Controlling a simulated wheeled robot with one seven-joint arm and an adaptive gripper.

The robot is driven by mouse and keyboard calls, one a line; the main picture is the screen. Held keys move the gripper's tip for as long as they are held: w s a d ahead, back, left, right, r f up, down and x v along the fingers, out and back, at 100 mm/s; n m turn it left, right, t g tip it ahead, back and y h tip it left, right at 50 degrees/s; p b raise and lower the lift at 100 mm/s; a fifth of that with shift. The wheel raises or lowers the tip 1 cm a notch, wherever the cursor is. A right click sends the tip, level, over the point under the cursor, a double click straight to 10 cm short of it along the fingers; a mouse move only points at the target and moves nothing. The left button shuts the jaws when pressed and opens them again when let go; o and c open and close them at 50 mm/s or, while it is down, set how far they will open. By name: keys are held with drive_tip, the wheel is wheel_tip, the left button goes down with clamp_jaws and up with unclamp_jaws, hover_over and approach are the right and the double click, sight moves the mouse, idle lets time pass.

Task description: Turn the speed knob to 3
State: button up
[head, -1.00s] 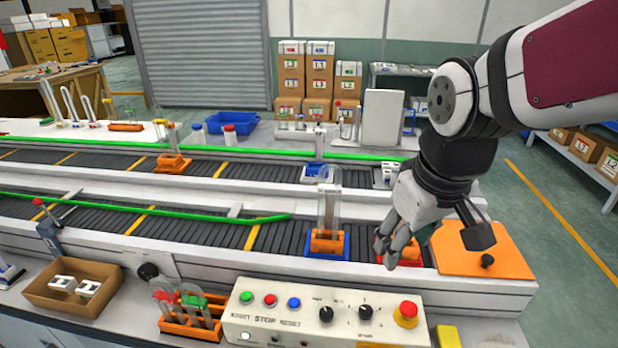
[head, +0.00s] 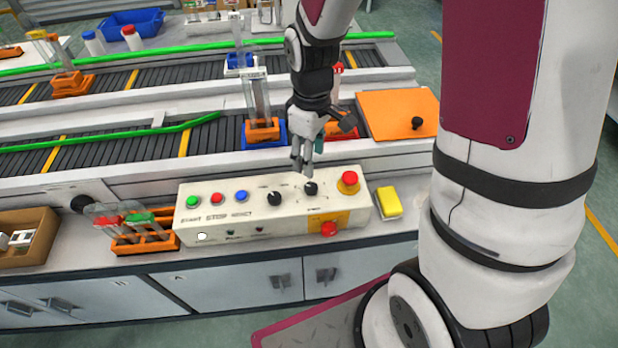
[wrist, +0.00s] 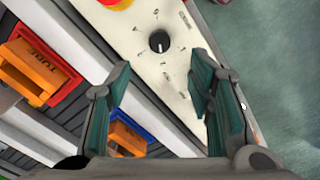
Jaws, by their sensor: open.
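The cream control panel (head: 217,225) carries two black knobs, a left one (head: 274,199) and a right one (head: 310,188). Labels are too small to tell which is the speed knob. The right knob also shows in the wrist view (wrist: 159,41), ringed by small marks; its white line points down in that picture. My gripper (head: 302,168) is open and empty, pointing down above the panel's back edge by the right knob. In the wrist view my gripper (wrist: 162,72) has its fingers spread, with the knob ahead between them, apart from both.
A red mushroom button (head: 348,181) stands just right of the right knob. Green (head: 194,201), red (head: 216,198) and blue (head: 241,196) buttons sit at the left. A tube in an orange holder (head: 262,131) stands behind on the conveyor. A yellow block (head: 388,202) lies right of the panel.

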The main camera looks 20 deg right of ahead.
sight(311, 186)
wheel_tip(311, 186, down, 10)
drive_tip(key=shift+f, duration=0.15)
drive_tip(key=shift+c, duration=0.4)
clamp_jaws()
